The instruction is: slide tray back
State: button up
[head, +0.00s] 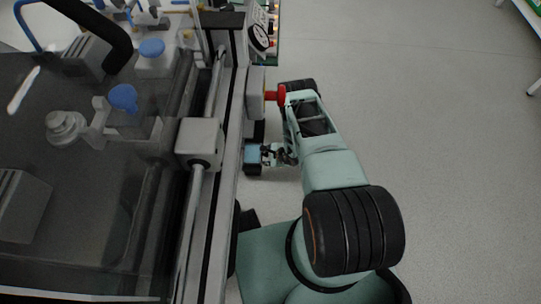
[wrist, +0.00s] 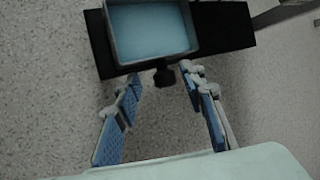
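The tray (wrist: 152,33) is a shallow box with a grey rim and a pale blue inside, seen at the top of the wrist view. A dark knob (wrist: 163,76) sticks out from its near side. In the head view the tray (head: 252,154) juts out from the right side of the machine. My gripper (wrist: 163,82) is open, with its blue-padded fingers on either side of the knob and apart from it. In the head view my gripper (head: 275,154) is just right of the tray, partly hidden by my arm.
A dark ledge (wrist: 222,27) lies behind and beside the tray. The machine (head: 199,140) with a dark see-through cover fills the left of the head view. A red button (head: 277,95) sticks out near my arm. The grey floor (head: 455,130) at right is clear.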

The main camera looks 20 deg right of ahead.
jog(key=v, duration=1.2)
jog(key=shift+s+f, duration=0.1)
dwell(0.4)
